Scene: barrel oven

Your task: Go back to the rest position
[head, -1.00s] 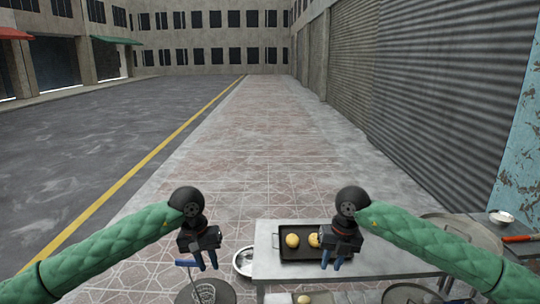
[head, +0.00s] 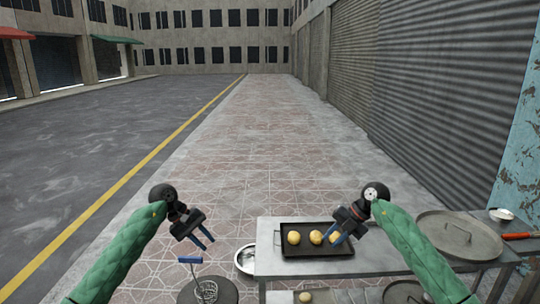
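My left gripper (head: 205,242) hangs over the pavement at lower left, with its two blue fingers apart and nothing between them. My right gripper (head: 333,238) is in front of the right part of a black tray (head: 284,252) in the picture. Its blue fingers are also apart and seem empty. They partly cover the rightmost of the round dough pieces (head: 294,238) on the tray. Whether the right fingers touch anything there cannot be told, but they look raised above the tray.
The tray sits on a metal table (head: 268,262). A large round lid (head: 458,236) lies at right, with a white bowl (head: 501,214) and a red-handled tool (head: 520,236) beyond. Pavement ahead is clear.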

